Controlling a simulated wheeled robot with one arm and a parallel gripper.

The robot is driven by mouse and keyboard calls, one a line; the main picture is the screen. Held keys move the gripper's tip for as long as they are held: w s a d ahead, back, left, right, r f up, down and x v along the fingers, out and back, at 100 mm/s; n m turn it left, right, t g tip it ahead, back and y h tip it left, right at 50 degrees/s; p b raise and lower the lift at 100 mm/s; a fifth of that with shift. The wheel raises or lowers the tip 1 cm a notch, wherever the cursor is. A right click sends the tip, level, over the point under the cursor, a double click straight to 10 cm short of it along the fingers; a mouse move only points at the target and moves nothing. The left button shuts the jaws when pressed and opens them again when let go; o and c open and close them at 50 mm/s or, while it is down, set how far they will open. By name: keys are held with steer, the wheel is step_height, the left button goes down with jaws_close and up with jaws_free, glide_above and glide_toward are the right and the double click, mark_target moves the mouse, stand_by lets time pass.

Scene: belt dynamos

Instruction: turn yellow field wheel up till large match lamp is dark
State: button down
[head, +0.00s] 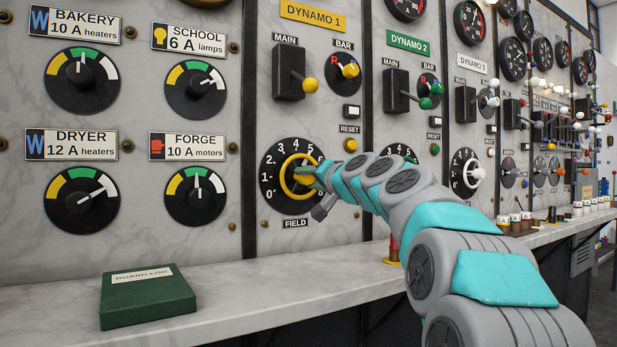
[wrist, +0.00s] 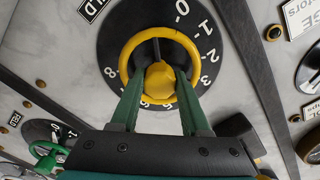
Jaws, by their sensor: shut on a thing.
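The yellow field wheel (head: 284,184) is a ring on a black numbered dial under the DYNAMO 1 plate (head: 312,15) in the head view. In the wrist view the yellow wheel (wrist: 160,32) fills the middle, with a yellow hub (wrist: 161,84) and a dark spoke. My gripper (wrist: 159,92) has its two green fingers at the lower part of the wheel, one each side of the hub, and is shut on the wheel. In the head view my gripper (head: 312,178) covers the wheel's right part. I cannot identify the large match lamp in either view.
The MAIN lever (head: 309,86), BAR knob (head: 349,70) and yellow RESET button (head: 350,145) are above the wheel. Similar DYNAMO 2 controls (head: 408,42) stand to the right. A green board log book (head: 147,297) lies on the ledge at left. Several feeder meters fill the left panel.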

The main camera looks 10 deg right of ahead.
steer(key=shift+c, duration=1.9)
jaws_free()
steer(key=shift+d, duration=0.1)
steer(key=b+v, duration=0.1)
steer(key=v, duration=0.6)
steer(key=shift+s, duration=0.4)
